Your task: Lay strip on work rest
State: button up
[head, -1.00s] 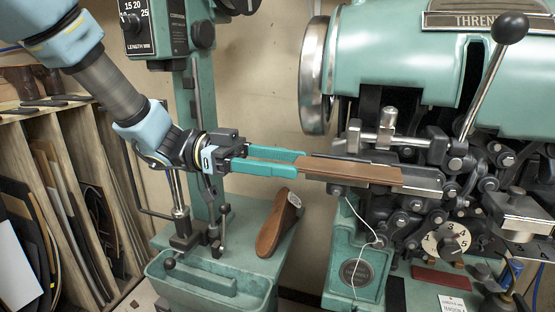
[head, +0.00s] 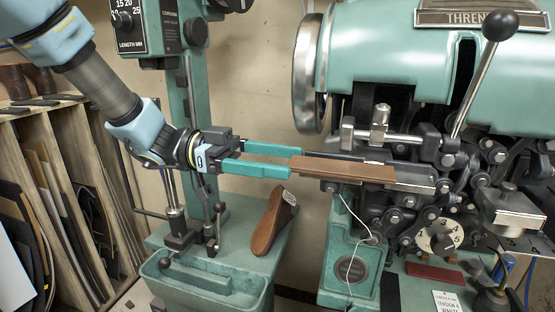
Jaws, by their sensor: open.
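The strip (head: 345,171) is a flat brown leather piece. It lies along the metal work rest (head: 416,185) at the front of the green stitching machine, with its left end reaching past the rest's left side. My gripper (head: 294,162) comes in from the left with long teal fingers. The fingers are open, one at the far side and one at the near side, with their tips beside the strip's left end. I cannot tell whether either finger touches the strip.
The green machine body (head: 430,70) rises close behind the rest, with a black-knobbed lever (head: 481,80) at right. A white thread (head: 352,215) hangs below the rest. Shelves (head: 60,180) with sheets stand at left.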

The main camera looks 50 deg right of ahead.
jog(key=shift+w, duration=0.2)
jog(key=shift+p+v, duration=0.45)
jog(key=shift+v, duration=1.4)
jog(key=shift+o, duration=0.4)
jog(key=shift+o, duration=1.3)
jog(key=shift+a, duration=0.1)
jog(key=b+v, duration=0.3)
jog(key=v, duration=0.7)
jog(key=shift+w+b, duration=0.35)
jog(key=shift+b, duration=0.05)
jog(key=shift+a, duration=0.15)
